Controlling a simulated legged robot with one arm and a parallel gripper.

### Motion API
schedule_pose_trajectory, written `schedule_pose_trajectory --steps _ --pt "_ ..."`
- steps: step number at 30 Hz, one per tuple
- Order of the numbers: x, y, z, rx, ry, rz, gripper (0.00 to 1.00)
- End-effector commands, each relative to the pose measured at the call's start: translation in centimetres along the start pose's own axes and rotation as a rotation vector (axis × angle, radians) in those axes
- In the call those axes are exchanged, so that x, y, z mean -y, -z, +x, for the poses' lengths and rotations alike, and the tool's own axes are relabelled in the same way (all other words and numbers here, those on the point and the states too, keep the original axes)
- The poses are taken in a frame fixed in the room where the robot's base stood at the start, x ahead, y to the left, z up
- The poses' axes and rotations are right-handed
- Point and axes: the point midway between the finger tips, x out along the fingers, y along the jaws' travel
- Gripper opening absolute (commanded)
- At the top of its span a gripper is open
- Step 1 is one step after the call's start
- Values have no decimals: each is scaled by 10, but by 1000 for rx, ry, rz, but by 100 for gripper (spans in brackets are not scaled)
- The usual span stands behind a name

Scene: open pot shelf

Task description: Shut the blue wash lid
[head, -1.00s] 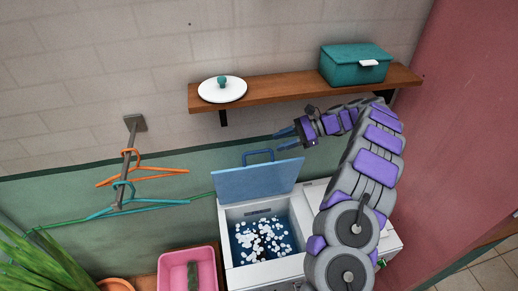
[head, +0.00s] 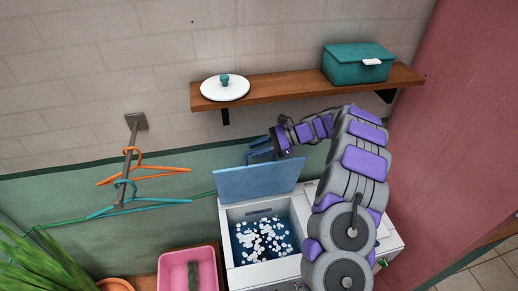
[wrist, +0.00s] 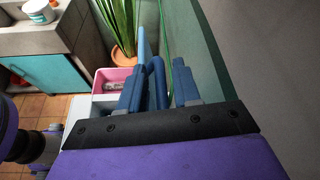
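The blue wash lid (head: 258,182) stands raised at the back of the white washer (head: 232,213), above an open tub of dark blue water (head: 262,238) with white foam bits. My gripper (head: 258,152) is at the lid's top edge, at the lid's handle, which it partly hides in the head view. In the wrist view, my gripper (wrist: 158,75) has its two blue fingers apart. A blue bar that looks like the lid's handle (wrist: 155,82) lies between them, close to the left finger, with a gap to the right finger. Contact is unclear.
A wooden shelf (head: 285,88) above carries a white pot lid (head: 225,90) and a teal box (head: 358,64). Orange and teal hangers (head: 145,175) hang at left. A pink basin (head: 175,263) and a plant (head: 40,268) stand front left. A pink wall (head: 455,130) bounds the right.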

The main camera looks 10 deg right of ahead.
Motion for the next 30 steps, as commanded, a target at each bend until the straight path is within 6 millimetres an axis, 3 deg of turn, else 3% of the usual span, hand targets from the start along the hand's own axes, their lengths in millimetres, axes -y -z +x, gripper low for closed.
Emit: schedule_pose_trajectory --steps 10,30 --pt "0 1 -2 1 1 0 0" --pt "-8 2 -3 2 9 -15 0"
